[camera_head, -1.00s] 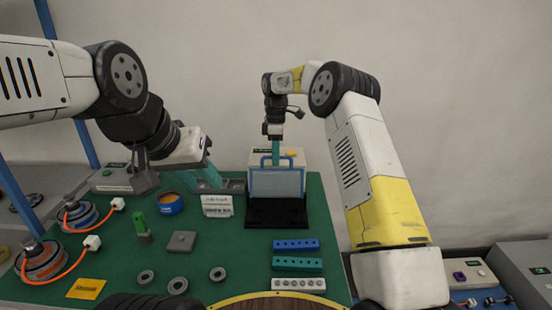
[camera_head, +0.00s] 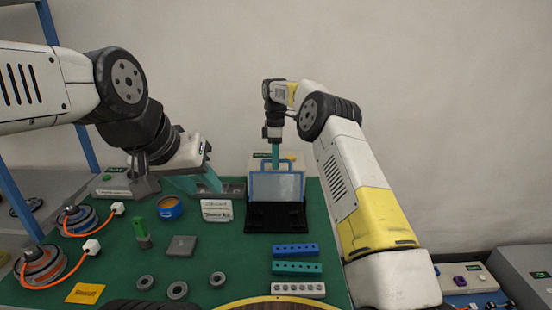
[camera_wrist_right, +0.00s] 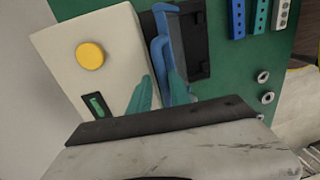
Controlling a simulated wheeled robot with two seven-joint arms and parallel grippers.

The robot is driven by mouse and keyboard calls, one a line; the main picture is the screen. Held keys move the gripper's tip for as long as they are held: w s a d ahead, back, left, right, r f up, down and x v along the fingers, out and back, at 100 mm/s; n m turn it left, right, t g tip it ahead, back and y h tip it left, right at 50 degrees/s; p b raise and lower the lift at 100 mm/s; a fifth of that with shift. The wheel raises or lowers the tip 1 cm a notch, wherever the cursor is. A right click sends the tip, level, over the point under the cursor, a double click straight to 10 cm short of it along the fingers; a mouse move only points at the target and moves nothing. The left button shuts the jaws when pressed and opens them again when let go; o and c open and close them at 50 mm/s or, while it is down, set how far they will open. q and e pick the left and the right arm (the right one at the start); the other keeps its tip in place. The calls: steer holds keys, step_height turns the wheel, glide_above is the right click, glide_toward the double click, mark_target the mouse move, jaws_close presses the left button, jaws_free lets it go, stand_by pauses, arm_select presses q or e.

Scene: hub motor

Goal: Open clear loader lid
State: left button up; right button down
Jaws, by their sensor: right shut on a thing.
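The loader's clear lid (camera_head: 288,187) is a pale see-through panel in a blue frame. It stands upright at the back of the black loader base (camera_head: 276,217). My right gripper (camera_head: 275,160) reaches down from above at the lid's top edge. In the right wrist view its teal fingers (camera_wrist_right: 160,92) are shut around the blue handle (camera_wrist_right: 157,50) of the lid. My left gripper (camera_head: 205,184) hangs at the left of the lid, apart from it, with teal fingers showing above the mat. Its jaw gap is not clear.
A cream box with a yellow button (camera_wrist_right: 90,55) stands right behind the lid. Blue, teal and white hole strips (camera_head: 297,268) lie in front. The green mat (camera_head: 240,255) is clear between them and the rings.

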steer(key=c, duration=1.5)
jaws_free()
steer(key=shift+w+d+f, duration=0.25)
steer(key=shift+w+d, duration=0.1)
steer(key=shift+w, duration=0.2)
steer(key=shift+o, duration=0.2)
steer(key=shift+w, duration=0.1)
steer(key=shift+a, duration=0.1)
steer(key=shift+s+a+r, duration=0.15)
steer(key=shift+s+a, duration=0.05)
steer(key=shift+r, duration=0.1)
